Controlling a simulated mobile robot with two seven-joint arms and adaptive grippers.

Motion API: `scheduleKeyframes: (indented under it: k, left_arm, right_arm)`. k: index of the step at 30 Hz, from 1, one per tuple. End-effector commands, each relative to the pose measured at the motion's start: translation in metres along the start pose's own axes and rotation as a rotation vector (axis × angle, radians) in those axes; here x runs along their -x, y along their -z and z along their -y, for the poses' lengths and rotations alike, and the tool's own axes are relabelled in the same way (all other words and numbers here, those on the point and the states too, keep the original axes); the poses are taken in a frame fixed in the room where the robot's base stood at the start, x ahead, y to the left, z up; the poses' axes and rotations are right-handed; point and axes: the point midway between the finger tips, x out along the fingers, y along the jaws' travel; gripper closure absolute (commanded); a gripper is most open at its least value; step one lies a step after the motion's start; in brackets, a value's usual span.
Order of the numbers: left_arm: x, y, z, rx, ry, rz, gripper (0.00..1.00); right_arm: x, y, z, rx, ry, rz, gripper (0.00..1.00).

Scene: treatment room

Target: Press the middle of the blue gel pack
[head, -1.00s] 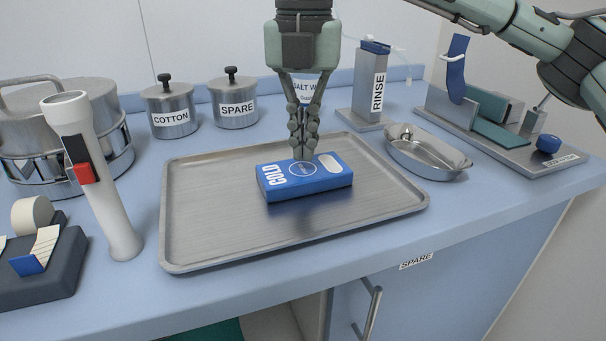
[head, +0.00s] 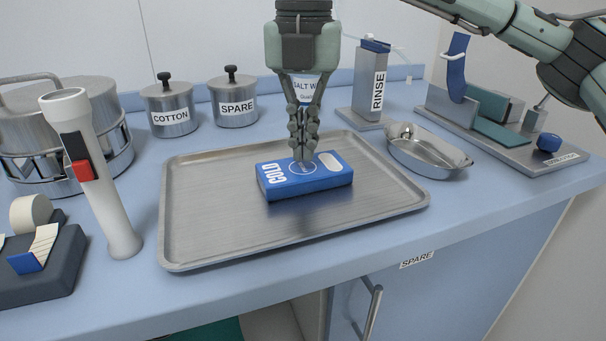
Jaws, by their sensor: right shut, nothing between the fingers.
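The blue gel pack (head: 310,187), lettered COLD in white, lies flat on a metal tray (head: 210,225). It has a white ring at the middle of its top and a white oval toward the right. My right gripper (head: 303,158) points straight down with its fingers together and nothing between them. Its fingertips are at the ring and appear to touch the top of the pack, covering part of the ring. The left gripper is not in view.
Behind the tray stand lidded cans marked COTTON (head: 171,112) and SPARE (head: 234,103), and a RINSE dispenser (head: 369,90). A kidney dish (head: 428,153) is at the right. A flashlight (head: 95,180) stands at the left beside a tape holder (head: 45,265).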

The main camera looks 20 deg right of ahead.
Motion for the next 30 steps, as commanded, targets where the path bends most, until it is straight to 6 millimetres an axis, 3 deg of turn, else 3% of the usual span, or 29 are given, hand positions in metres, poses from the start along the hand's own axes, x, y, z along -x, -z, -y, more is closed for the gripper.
scheduleKeyframes:
  k: [30]
  left_arm:
    - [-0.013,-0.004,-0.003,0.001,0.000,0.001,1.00]
  right_arm:
    - [-0.019,0.000,0.000,0.000,0.002,-0.002,1.00]
